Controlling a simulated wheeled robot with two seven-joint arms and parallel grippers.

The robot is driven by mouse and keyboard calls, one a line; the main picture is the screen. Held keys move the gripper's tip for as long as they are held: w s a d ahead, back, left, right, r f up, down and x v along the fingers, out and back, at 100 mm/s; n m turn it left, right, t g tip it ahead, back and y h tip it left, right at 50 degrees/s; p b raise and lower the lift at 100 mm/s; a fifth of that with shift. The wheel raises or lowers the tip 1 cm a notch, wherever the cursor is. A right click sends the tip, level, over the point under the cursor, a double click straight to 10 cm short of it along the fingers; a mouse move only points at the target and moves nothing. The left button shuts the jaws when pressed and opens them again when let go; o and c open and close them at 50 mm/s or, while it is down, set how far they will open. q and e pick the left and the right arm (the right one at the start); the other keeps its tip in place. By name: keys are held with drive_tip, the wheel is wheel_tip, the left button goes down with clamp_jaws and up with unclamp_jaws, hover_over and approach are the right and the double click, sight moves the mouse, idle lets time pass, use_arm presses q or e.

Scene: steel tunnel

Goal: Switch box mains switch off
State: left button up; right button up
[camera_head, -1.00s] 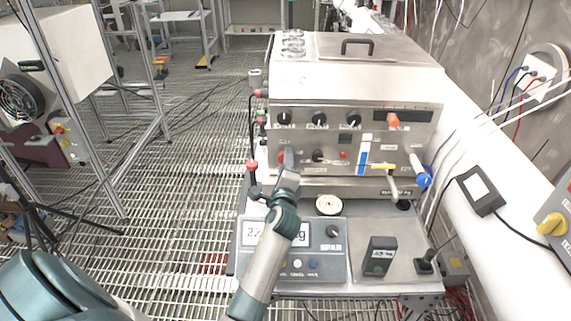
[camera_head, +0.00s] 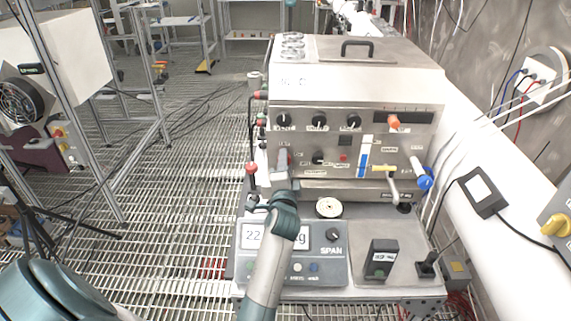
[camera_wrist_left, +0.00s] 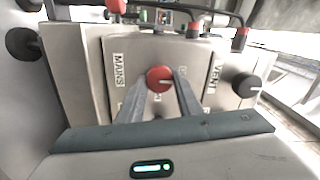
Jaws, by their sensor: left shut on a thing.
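The mains switch is a round red knob (camera_wrist_left: 159,79) on the front of the steel box (camera_head: 345,82), beside a label reading MAINS in the left wrist view. A pale mark on the knob points roughly to the right there. My left gripper (camera_wrist_left: 160,84) has one finger on each side of the knob and is shut on it. In the head view, my left gripper (camera_head: 283,160) reaches the lower left of the front panel and mostly hides the knob. My right gripper is not in view.
A black VENT knob (camera_wrist_left: 246,85) sits right of the switch in the left wrist view. A scale display (camera_head: 292,237) and a small dark meter (camera_head: 381,258) stand before the panel.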

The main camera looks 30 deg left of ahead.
use_arm(q)
drive_tip(key=shift+f, duration=0.1)
drive_tip(key=o, duration=1)
drive_tip(key=shift+o, duration=0.2)
drive_tip(key=b+v, duration=0.3)
drive_tip(key=v, duration=0.9)
